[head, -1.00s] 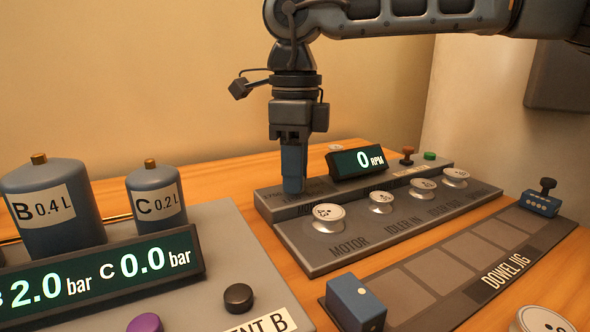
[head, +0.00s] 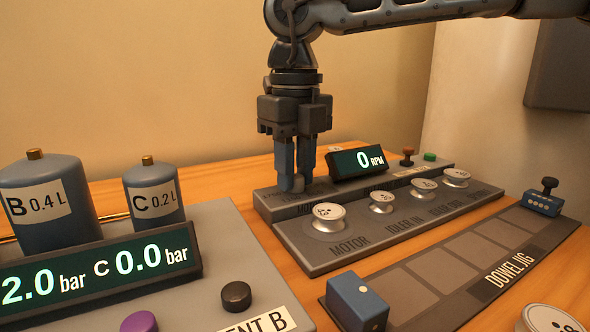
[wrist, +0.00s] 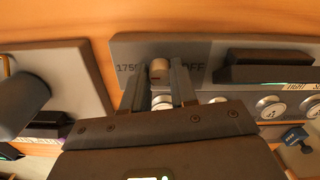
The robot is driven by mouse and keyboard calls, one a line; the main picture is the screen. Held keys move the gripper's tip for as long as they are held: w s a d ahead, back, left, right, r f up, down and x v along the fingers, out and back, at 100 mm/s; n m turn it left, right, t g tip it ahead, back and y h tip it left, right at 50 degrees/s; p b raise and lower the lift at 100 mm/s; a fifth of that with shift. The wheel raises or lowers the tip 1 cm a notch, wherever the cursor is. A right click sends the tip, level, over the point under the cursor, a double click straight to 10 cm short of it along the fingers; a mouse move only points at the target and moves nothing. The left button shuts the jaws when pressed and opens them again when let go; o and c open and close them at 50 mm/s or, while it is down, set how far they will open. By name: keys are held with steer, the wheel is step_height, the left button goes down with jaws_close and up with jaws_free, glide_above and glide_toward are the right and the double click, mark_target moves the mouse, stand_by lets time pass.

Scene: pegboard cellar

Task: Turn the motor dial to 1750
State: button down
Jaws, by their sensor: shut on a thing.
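The motor dial is a small grey knob (wrist: 160,70) on the rear ledge of the grey console (head: 420,225). In the wrist view it sits between the printed marks 1750, on its left, and OFF, on its right. My gripper (head: 297,184) points straight down, its two blue-grey fingers closed on the knob from both sides; they also show in the wrist view (wrist: 161,80). A small red mark shows on the knob, but its exact heading is hard to tell. The speed display (head: 358,161) reads 0 RPM.
Several round silver discs stand on the console's front, the nearest (head: 328,215) by the word MOTOR. The pressure panel (head: 215,230) with two tanks is at left. The dowel jig (head: 465,265) with a blue block (head: 357,303) lies in front.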

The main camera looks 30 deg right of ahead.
mark_target(296, 176)
stand_by(0.3)
steer(key=c, duration=0.9)
jaws_free()
step_height(296, 176, up, 8)
steer(key=shift+f+p, duration=0.1)
steer(key=shift+p, duration=0.9)
